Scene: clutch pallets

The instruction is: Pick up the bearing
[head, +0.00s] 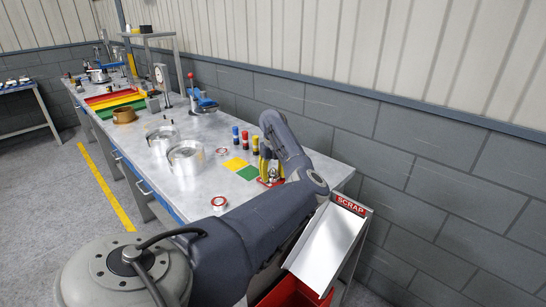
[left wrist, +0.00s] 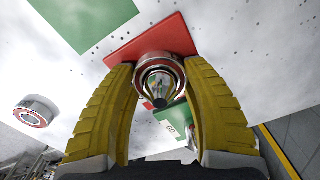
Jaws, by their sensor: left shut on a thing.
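My left gripper (head: 268,174), with yellow fingers, points down at the near right part of the workbench. It is shut on a bearing (left wrist: 160,65), a shiny metal ring seen between the two fingers in the left wrist view. The bearing is over a red card (left wrist: 150,40), which also shows in the head view (head: 271,183). I cannot tell whether the bearing touches the card. In the head view the gripper largely hides it. Another bearing, with a red ring, (head: 219,202) lies near the bench's front edge and shows in the left wrist view (left wrist: 37,112). My right gripper is out of view.
A green card (head: 248,172) and a yellow card (head: 235,164) lie left of the gripper. Two large metal housings (head: 186,157) stand mid-bench, with small coloured bottles (head: 245,139) behind the cards. A scrap chute (head: 327,240) is at the right end.

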